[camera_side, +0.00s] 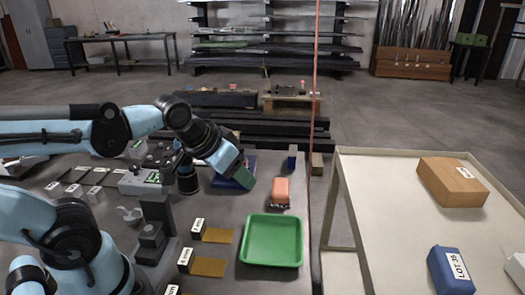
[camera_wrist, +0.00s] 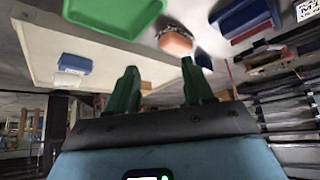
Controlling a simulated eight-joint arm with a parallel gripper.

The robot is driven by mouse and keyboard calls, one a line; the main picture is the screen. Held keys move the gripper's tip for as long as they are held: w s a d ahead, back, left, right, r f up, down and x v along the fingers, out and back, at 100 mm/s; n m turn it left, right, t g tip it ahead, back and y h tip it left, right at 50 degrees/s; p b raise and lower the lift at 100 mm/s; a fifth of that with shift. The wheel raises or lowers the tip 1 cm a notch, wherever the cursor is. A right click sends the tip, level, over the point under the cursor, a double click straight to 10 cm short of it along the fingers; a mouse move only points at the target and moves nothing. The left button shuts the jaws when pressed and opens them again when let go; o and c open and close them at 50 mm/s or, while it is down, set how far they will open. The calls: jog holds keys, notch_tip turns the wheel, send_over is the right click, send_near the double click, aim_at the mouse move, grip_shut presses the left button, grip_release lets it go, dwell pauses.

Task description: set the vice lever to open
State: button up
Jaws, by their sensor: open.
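A dark grey block-like fixture (camera_side: 152,240) stands on the bench left of the green tray in the side view; it may be the vice. I cannot make out a lever on it or tell its setting. My gripper (camera_side: 238,168) is over the back of the bench, to the right of and behind that fixture, near a blue tray (camera_side: 245,180). In the wrist view its two green fingers (camera_wrist: 160,84) stand apart with nothing between them. The fixture does not show clearly in the wrist view.
A green tray (camera_side: 272,262) and an orange object (camera_side: 281,193) lie right of the fixture; a small blue block (camera_side: 292,153) stands behind. Brown plates (camera_side: 217,235) lie beside the fixture. A pale side table (camera_side: 390,210) holds a cardboard box (camera_side: 452,182) and a blue box (camera_side: 450,270).

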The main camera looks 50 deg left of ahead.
jog(key=w+a+r+n+g+y, duration=0.25)
jog(key=w+a+n, duration=0.25)
jog(key=w+a, duration=0.4)
jog(key=w+a+r+n+g+y, duration=0.1)
jog(key=w+a+r+n, duration=0.5)
jog(key=a, duration=0.5)
jog(key=w+a+f+n+g, duration=0.25)
jog(key=a+f, duration=0.35)
jog(key=a, duration=0.3)
jog(key=shift+t+y, duration=0.25)
jog(key=shift+t, duration=0.05)
jog(key=x, duration=1)
jog(key=shift+w+a+f, duration=0.1)
jog(key=shift+f, duration=0.3)
grip_shut()
